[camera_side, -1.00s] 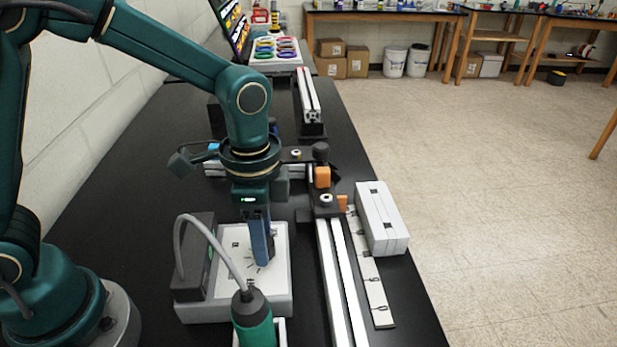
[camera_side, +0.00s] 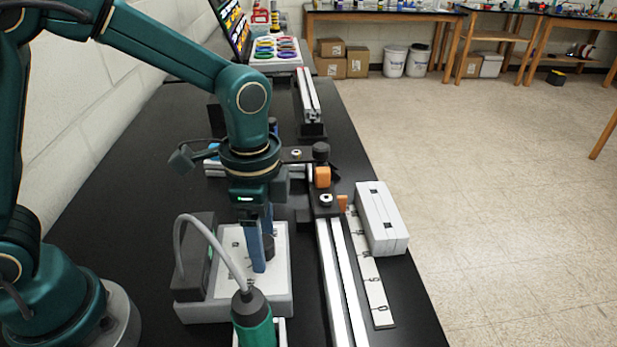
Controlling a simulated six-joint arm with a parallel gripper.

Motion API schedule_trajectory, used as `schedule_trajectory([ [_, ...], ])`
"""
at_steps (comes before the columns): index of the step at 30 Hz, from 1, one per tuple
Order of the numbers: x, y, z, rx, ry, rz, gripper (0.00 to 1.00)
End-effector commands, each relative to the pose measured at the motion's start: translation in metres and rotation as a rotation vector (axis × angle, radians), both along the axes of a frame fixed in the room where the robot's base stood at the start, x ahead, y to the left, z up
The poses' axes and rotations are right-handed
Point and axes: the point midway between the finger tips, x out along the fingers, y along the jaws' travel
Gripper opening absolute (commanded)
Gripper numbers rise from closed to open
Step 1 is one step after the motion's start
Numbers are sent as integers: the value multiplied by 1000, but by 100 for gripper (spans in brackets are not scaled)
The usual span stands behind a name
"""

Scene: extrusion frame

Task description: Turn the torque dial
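The torque dial (camera_side: 269,247) is a small dark knob on a white panel box (camera_side: 275,294). It shows just right of my near finger and is partly covered by it. My gripper (camera_side: 263,254) points straight down over the panel. Its two blue fingers stand apart, one on the near left side of the dial and one on the far side. They appear closed on the dial, though contact on the far side is hidden. Printed marks around the dial are partly covered by the finger.
A dark grey box (camera_side: 194,262) with a grey cable stands at the panel's left. A green-bodied tool (camera_side: 254,322) stands in front. Aluminium rails (camera_side: 340,285), a marked strip (camera_side: 372,290) and a white block (camera_side: 381,217) lie to the right. Bare black table lies behind left.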

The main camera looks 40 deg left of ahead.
Motion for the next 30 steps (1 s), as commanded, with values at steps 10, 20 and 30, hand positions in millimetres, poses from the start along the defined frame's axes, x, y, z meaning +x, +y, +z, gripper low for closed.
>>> schedule_trajectory([
  [10,1,0,27,-2,-6,0,72],
  [20,0,0,52,-1,-1,0,72],
  [30,4,4,60,-9,-32,18,72],
])
